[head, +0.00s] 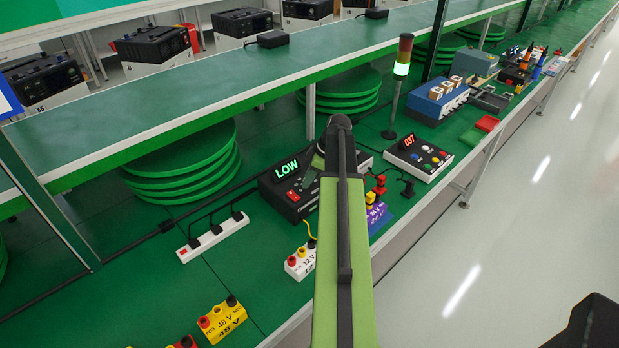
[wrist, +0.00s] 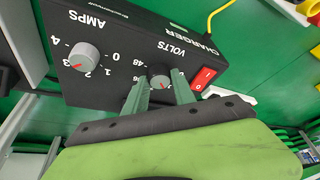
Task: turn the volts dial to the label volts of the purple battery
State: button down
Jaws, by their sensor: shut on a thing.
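The black charger (head: 268,190) stands on the green bench in the head view, its display reading LOW. In the wrist view its face appears turned over, with the volts dial (wrist: 160,82), a grey knob with a red pointer mark. My gripper (wrist: 164,90) has its two green fingers on either side of this knob, shut on it. The pointer mark faces the lower right; the fingers hide part of the scale, and 48 shows at its left. The purple battery (head: 379,218) is right of my arm, partly hidden by it; its label is too small to read surely.
The amps dial (wrist: 86,57) and the red switch (wrist: 203,78) flank the volts dial. A white 12 V battery (head: 301,262) and a yellow 48 V battery (head: 222,320) stand nearer the front edge. A white power strip (head: 213,238) lies left of the charger.

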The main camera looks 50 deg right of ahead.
jog(key=shift+a, duration=0.1)
jog(key=m, duration=0.2)
jog(key=m+h, duration=0.1)
jog(key=m, duration=0.1)
jog(key=shift+a+t+h, duration=0.2)
jog(key=shift+t+h, duration=0.1)
jog(key=shift+t, duration=0.1)
jog(key=shift+m+h, duration=0.9)
jog(key=shift+m, duration=1.5)
jog(key=c, duration=1)
grip_release()
jog(key=shift+c, duration=0.2)
